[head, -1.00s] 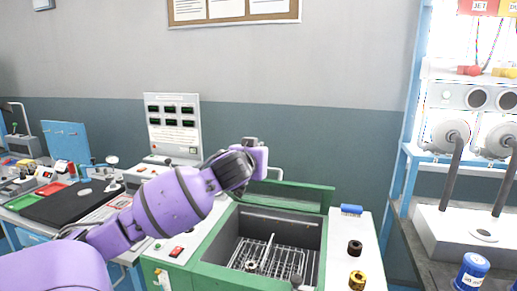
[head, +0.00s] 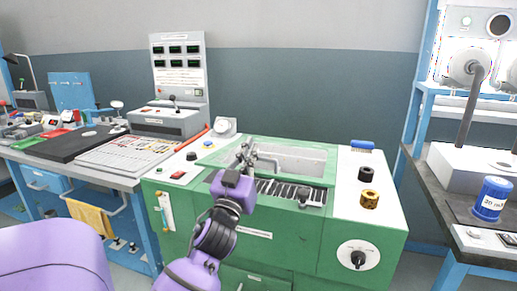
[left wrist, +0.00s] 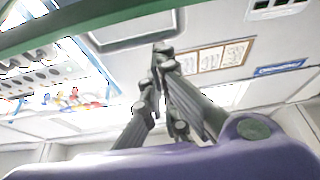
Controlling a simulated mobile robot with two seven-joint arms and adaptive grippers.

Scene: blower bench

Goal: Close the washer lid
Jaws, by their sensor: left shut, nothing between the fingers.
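The washer (head: 290,240) is a green cabinet with a white top and an open basin. Its green-framed lid, with a light grey panel (head: 295,158), appears lowered over the rear of the basin; its exact tilt is hard to tell. The wire rack (head: 283,190) still shows in front of it. My left gripper (head: 246,152) is shut and empty at the lid's left part, beside a pale bent bar (head: 268,161); I cannot tell whether they touch. In the left wrist view the shut fingers (left wrist: 163,52) point up, below a green edge (left wrist: 90,22). My right gripper is out of view.
A black ring (head: 367,173), a gold ring (head: 370,198) and a blue roll (head: 362,145) lie on the washer's right top. A bench with a keyboard-like panel (head: 135,153) is on the left. A shelf rack with a blue can (head: 492,198) stands right.

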